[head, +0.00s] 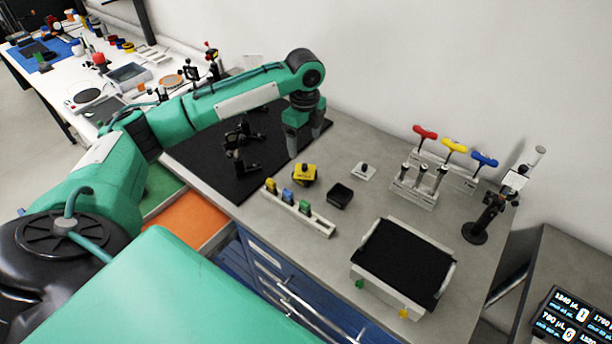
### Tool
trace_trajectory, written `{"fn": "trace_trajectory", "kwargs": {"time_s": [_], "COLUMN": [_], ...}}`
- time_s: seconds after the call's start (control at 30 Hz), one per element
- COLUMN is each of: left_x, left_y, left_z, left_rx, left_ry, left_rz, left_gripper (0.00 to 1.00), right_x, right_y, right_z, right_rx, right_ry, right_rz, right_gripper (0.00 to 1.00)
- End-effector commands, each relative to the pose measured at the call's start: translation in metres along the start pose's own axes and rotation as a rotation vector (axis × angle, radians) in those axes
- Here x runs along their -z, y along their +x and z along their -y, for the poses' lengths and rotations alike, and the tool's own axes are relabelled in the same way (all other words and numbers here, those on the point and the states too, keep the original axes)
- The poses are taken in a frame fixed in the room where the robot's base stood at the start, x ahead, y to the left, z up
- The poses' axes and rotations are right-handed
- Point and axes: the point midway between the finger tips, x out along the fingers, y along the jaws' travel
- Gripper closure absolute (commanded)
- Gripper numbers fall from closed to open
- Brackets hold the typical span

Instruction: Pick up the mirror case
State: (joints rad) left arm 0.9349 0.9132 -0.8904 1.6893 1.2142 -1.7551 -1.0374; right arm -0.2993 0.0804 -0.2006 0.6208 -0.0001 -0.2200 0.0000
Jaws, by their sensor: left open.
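A small black box (340,195), which looks like the mirror case, sits on the grey bench top (345,150) near the middle; I cannot read any label on it. My right gripper is not in the picture.
A yellow block (305,175) stands between gripper and box, with a rack of coloured pieces (300,208) in front. A small white piece (363,171), a black-topped tray (402,262), coloured-handle drivers (453,147) and a black stand (486,215) lie to the right.

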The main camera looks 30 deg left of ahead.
Motion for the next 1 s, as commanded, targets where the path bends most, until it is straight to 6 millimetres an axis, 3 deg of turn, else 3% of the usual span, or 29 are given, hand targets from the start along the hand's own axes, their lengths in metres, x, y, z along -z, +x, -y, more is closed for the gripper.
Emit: {"fn": "trace_trajectory", "kwargs": {"time_s": [0.3, 0.47, 0.7, 0.83, 1.0], "left_x": [0.001, 0.001, 0.0, 0.0, 0.0], "left_y": [0.053, 0.063, 0.089, 0.107, 0.114], "left_z": [0.0, -0.001, -0.002, -0.001, -0.001], "left_rx": [-0.002, -0.001, -0.003, -0.001, 0.001], "left_ry": [-0.002, -0.001, -0.001, -0.001, -0.001], "left_rz": [-0.001, 0.0, 0.0, 0.0, 0.001], "left_gripper": [0.24, 0.24, 0.24, 0.24, 0.24], "right_x": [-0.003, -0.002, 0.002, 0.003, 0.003], "right_y": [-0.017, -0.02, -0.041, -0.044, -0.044], "right_z": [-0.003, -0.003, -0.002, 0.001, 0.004], "right_rx": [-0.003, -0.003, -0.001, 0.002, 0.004], "right_ry": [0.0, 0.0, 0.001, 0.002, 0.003], "right_rz": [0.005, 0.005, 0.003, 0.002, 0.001], "right_gripper": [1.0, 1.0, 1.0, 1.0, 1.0]}}
